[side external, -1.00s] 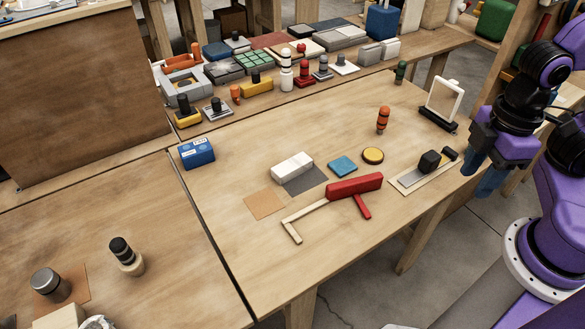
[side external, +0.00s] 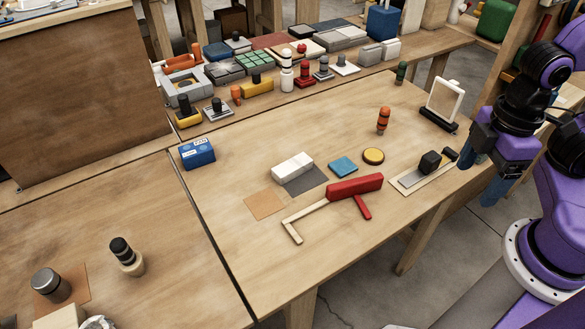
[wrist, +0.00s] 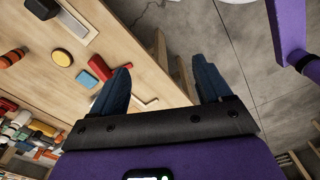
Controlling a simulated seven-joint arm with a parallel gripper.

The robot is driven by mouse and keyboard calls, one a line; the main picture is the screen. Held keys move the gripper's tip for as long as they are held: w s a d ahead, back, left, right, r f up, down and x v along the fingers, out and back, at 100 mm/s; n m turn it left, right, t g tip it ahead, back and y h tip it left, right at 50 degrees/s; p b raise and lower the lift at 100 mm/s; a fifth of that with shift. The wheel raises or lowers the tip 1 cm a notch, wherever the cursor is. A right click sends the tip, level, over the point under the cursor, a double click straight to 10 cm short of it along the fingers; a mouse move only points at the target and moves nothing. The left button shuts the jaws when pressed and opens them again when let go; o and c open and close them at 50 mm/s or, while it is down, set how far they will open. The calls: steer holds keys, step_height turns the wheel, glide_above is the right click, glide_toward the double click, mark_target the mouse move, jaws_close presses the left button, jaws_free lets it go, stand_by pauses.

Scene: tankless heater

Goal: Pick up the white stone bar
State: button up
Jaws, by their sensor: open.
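The white stone bar (side external: 292,166) lies on the wooden table in the side external view, partly over a dark grey square (side external: 306,181). I cannot make it out in the wrist view. My gripper (side external: 483,178) is open and empty at the table's right edge, well to the right of the bar and apart from it. In the wrist view its two blue fingers (wrist: 163,88) are spread apart, with the table edge and grey floor beyond.
Near the bar are a tan square (side external: 265,205), a blue square (side external: 343,167), a yellow disc (side external: 373,156) and a red-headed tool (side external: 354,187). A trowel-like tool (side external: 423,176) lies near my gripper. A blue box (side external: 197,153) sits left. Clutter fills the back.

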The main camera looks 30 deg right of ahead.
steer(key=m, duration=3)
glide_above(292, 164)
step_height(292, 164, down, 6)
step_height(292, 164, down, 17)
steer(key=shift+r, duration=0.2)
steer(key=c, duration=1.4)
steer(key=shift+o, duration=0.2)
